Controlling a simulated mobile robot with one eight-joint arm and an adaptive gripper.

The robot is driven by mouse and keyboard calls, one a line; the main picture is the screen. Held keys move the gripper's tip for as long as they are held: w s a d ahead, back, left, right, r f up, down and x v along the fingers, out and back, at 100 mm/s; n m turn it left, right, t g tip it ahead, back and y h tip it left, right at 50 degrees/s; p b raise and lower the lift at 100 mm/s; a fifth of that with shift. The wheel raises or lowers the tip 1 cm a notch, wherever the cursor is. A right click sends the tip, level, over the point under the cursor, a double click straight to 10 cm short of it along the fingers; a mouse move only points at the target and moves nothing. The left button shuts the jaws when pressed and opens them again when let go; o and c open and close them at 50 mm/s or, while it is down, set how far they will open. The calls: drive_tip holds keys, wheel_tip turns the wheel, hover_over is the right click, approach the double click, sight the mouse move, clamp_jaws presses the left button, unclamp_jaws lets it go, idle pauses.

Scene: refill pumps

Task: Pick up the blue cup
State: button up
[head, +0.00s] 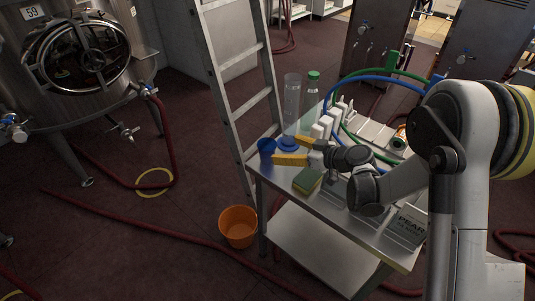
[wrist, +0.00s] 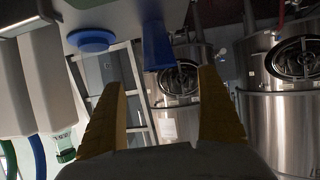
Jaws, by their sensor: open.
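The blue cup (head: 266,147) stands upright at the left corner of the metal table (head: 262,165). My gripper (head: 291,150), with yellow fingers, is open just to the right of the cup and level with it. In the wrist view, which looks upside down, the cup (wrist: 157,46) shows beyond and between the two open fingers (wrist: 160,100). The fingers appear apart from the cup, and nothing is held between them.
A clear cylinder on a blue base (head: 288,143) and a green-capped bottle (head: 312,85) stand behind my gripper. A green and yellow sponge (head: 307,180) lies in front. A ladder (head: 240,80) is close behind the table, and an orange bucket (head: 238,227) stands on the floor.

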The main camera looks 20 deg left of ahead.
sight(260, 143)
drive_tip(key=b+x, duration=0.3)
drive_tip(key=x, duration=0.6)
drive_tip(key=shift+w+a+r, duration=0.1)
drive_tip(key=shift+a, duration=0.1)
drive_tip(key=c, duration=0.9)
